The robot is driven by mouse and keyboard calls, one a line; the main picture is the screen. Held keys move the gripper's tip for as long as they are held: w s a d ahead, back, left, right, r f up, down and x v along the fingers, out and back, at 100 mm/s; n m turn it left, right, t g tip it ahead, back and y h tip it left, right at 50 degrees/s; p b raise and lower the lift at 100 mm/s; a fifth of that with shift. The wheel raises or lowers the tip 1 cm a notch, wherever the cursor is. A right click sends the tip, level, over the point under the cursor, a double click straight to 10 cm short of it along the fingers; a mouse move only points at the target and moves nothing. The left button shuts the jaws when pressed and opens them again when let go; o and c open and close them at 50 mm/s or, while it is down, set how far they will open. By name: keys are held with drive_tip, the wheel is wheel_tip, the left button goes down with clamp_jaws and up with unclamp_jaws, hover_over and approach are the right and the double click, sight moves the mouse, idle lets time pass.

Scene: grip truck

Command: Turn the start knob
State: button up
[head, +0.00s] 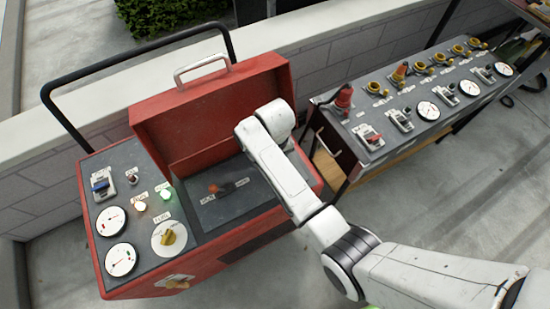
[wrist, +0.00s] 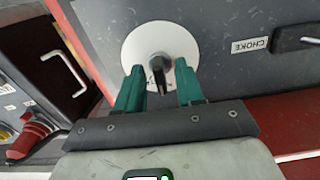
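In the wrist view a dark knob (wrist: 158,66) stands on a round white dial (wrist: 160,36) on a dark grey panel. No label on it is readable, so I cannot confirm it is the start knob. My gripper (wrist: 161,86) is open, with its two green fingers apart at the near edge of the dial. The knob lies between the fingertips in the picture, with a gap on both sides; depth is hard to tell. In the head view my white arm (head: 283,180) reaches into the open red box (head: 210,108), hiding the gripper and this knob.
A label reading CHOKE (wrist: 249,45) and a black lever (wrist: 298,40) sit right of the dial. The box's left panel holds a yellow fuel knob (head: 170,238), gauges (head: 121,259) and a lit green lamp (head: 166,195). A second grey console (head: 400,90) stands at right.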

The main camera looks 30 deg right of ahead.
drive_tip(key=shift+c, duration=0.3)
clamp_jaws()
drive_tip(key=shift+r+p, duration=0.1)
drive_tip(key=shift+p, duration=0.2)
drive_tip(key=n+p, duration=0.1)
drive_tip(key=n, duration=0.2)
drive_tip(key=shift+r+p, duration=0.1)
drive_tip(key=shift+p, duration=0.25)
drive_tip(key=shift+w+n+p, duration=0.1)
drive_tip(key=shift+n+p, duration=1)
drive_tip(key=shift+n, duration=1.8)
drive_tip(key=shift+o, duration=0.3)
unclamp_jaws()
